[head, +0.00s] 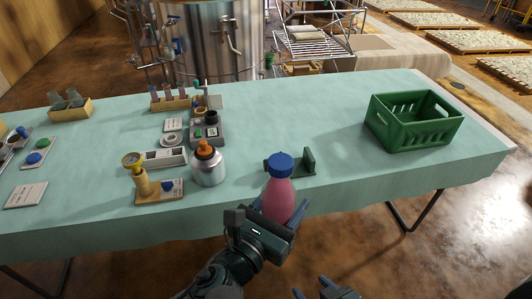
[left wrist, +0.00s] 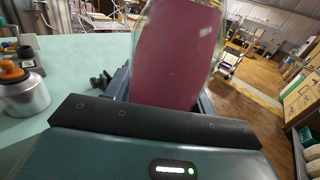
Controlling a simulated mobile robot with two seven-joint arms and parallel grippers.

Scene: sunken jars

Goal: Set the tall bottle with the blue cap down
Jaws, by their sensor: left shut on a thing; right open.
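The tall bottle with the blue cap (head: 279,190) holds pink contents and is roughly upright at the front edge of the table. My left gripper (head: 277,213) is shut on its lower part; the bottle hides much of the fingers. The bottle's glass and pink contents (left wrist: 178,50) fill the middle of the left wrist view, with its cap out of frame. I cannot tell whether its base touches anything. My right gripper (head: 312,288) is open and empty at the bottom edge of the head view, in front of the table.
A dark green stand (head: 308,160) is just behind the bottle. A silver bottle with an orange cap (head: 208,168) stands left of it, near a gauge on a wooden block (head: 145,185). A green crate (head: 412,122) is at the right. Bare tablecloth (head: 345,160) lies between stand and crate.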

